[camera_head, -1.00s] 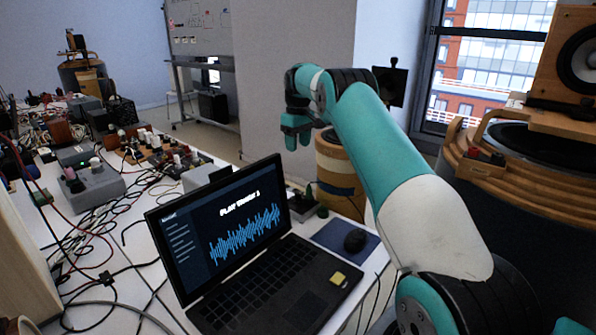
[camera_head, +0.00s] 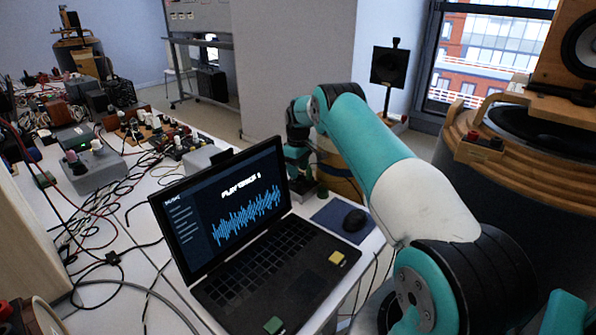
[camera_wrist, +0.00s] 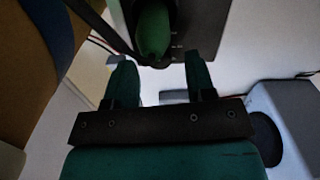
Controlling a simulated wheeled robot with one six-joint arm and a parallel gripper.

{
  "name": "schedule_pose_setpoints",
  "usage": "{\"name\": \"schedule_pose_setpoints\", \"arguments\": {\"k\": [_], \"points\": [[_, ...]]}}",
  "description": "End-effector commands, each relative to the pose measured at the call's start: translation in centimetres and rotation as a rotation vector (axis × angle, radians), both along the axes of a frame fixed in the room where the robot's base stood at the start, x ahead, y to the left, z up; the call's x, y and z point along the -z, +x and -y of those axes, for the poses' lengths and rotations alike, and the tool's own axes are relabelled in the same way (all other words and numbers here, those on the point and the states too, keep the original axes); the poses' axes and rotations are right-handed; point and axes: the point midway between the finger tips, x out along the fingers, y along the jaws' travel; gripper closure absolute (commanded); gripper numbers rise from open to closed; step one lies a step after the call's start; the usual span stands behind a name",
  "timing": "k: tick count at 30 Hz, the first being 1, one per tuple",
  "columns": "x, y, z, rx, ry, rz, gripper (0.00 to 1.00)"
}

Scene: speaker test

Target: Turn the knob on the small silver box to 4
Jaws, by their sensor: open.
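A green knob (camera_wrist: 154,30) stands on a small box (camera_wrist: 203,30) at the top of the wrist view. The box looks dark grey there, with small marks beside the knob. I cannot tell for sure that it is the silver box. The knob lies just beyond the fingertips, roughly in line with the gap. In the head view my gripper (camera_head: 298,165) is low beside the laptop screen.
An open laptop (camera_head: 228,215) stands close on the left of my gripper. A mouse (camera_head: 354,220) lies on a blue pad in front. A grey box with knobs (camera_head: 95,172) and many cables cover the left of the table. A large wooden speaker (camera_head: 520,150) stands at right.

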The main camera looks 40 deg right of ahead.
Motion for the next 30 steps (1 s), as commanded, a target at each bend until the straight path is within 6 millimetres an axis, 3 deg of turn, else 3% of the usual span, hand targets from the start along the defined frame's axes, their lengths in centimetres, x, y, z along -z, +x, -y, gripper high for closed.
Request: {"name": "schedule_pose_setpoints", "arguments": {"k": [6, 14, 18, 21, 30], "points": [[1.4, 0.0, 0.0, 0.000, -0.001, 0.001, 0.50], [1.5, 0.0, 0.0, 0.000, -0.001, 0.001, 0.50], [1.5, 0.0, 0.0, 0.000, -0.001, 0.001, 0.82], [1.5, 0.0, 0.0, 0.000, -0.001, 0.001, 0.99], [1.6, 0.0, 0.0, 0.037, -0.001, 0.001, 0.99]]}}
